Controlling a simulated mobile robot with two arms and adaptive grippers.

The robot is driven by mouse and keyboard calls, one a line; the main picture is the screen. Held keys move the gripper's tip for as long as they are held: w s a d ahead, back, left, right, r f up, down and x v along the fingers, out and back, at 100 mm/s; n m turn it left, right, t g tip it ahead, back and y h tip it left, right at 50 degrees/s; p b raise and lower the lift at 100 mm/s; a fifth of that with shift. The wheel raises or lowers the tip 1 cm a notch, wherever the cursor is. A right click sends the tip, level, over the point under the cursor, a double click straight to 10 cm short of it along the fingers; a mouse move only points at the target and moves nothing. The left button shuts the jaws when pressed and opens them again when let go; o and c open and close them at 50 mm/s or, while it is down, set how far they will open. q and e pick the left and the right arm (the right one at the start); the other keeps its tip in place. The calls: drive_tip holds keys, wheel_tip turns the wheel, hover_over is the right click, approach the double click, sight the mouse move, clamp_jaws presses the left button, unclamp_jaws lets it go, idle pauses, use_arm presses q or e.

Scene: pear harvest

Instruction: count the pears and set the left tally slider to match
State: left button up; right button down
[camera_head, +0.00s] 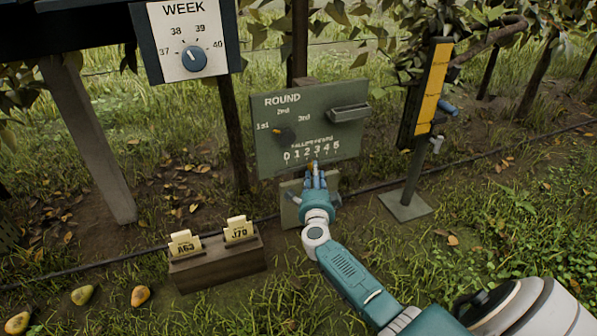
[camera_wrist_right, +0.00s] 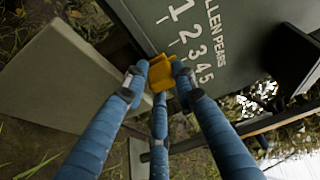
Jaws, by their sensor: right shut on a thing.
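Three yellow pears lie on the ground at the lower left of the head view: one cut by the bottom edge (camera_head: 17,323), one greenish (camera_head: 83,294) and one more orange (camera_head: 140,295). The green board (camera_head: 345,150) carries a fallen-pears scale (camera_head: 312,149) from 0 to 5. My right gripper (camera_head: 315,168) is at the board's lower edge, below the scale. In the wrist view its blue fingers (camera_wrist_right: 160,80) are shut around the yellow slider knob (camera_wrist_right: 161,70). The knob is near the 2 and 3; its exact mark is unclear. My left gripper is out of view.
A week dial (camera_head: 195,58) hangs at upper left. A wooden box (camera_head: 218,262) with two tags stands below left. A yellow post panel (camera_head: 433,88) stands at right.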

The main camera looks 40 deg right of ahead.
drive_tip(key=shift+s+d+r, duration=0.1)
drive_tip(key=shift+d+r, duration=0.15)
drive_tip(key=shift+d, duration=0.7)
drive_tip(key=c, duration=1.4)
unclamp_jaws()
drive_tip(key=shift+c, duration=0.2)
drive_tip(key=shift+a+f, duration=0.1)
drive_tip(key=v, duration=1.2)
